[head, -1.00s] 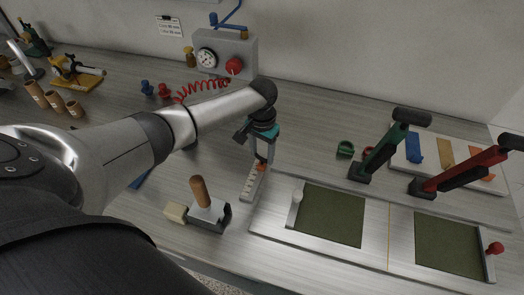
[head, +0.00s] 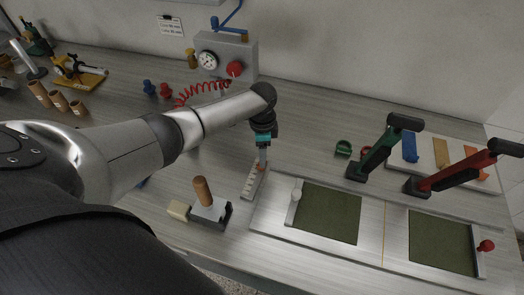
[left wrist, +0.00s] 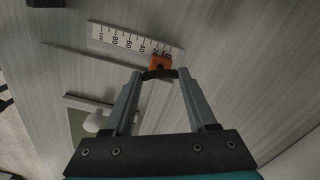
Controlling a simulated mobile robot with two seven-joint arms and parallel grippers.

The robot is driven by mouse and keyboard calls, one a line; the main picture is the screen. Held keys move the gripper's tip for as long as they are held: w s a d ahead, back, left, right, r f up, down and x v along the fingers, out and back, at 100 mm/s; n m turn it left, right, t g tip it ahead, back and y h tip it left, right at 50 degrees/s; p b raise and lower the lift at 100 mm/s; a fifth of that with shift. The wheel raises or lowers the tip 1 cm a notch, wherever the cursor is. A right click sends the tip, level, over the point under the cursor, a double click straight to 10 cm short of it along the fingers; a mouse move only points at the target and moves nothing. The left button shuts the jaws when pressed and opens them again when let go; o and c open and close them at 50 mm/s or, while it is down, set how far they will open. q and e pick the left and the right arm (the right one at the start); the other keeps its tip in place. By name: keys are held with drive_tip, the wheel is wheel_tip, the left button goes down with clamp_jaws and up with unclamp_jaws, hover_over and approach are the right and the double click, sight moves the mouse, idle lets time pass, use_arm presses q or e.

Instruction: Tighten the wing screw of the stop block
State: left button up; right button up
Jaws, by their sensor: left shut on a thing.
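The stop block is a small orange block (left wrist: 160,62) at the right end of a white ruler strip (left wrist: 115,39) in the left wrist view. In the head view the ruler strip (head: 251,183) lies on the bench, with the block (head: 261,167) at its far end, partly hidden. A dark wing screw (left wrist: 160,74) sits at the block, between my left fingertips. My left gripper (head: 262,157) points down over the block and is shut on the wing screw. It also shows in the left wrist view (left wrist: 159,77). My right gripper is in neither view.
A paper press plate with green panels (head: 330,212) lies right of the ruler. A wooden-handled tool (head: 203,192) stands on its left. Green (head: 378,155) and red (head: 462,172) levers stand at right. A gauge box (head: 226,55) stands behind.

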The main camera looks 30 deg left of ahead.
use_arm(q)
drive_tip(key=m, duration=0.4)
drive_tip(key=shift+m, duration=0.3)
drive_tip(key=m, duration=0.4)
drive_tip(key=shift+m, duration=0.3)
drive_tip(key=m+b, duration=0.1)
drive_tip(key=m, duration=0.3)
drive_tip(key=shift+w+m, duration=0.1)
drive_tip(key=shift+m, duration=0.2)
drive_tip(key=shift+m+b, duration=0.55)
drive_tip(key=shift+m, duration=1.65)
drive_tip(key=o, duration=1.4)
drive_tip(key=shift+c, duration=0.2)
wheel_tip(320, 180, up, 15)
drive_tip(key=p, duration=0.1)
drive_tip(key=shift+r, duration=0.15)
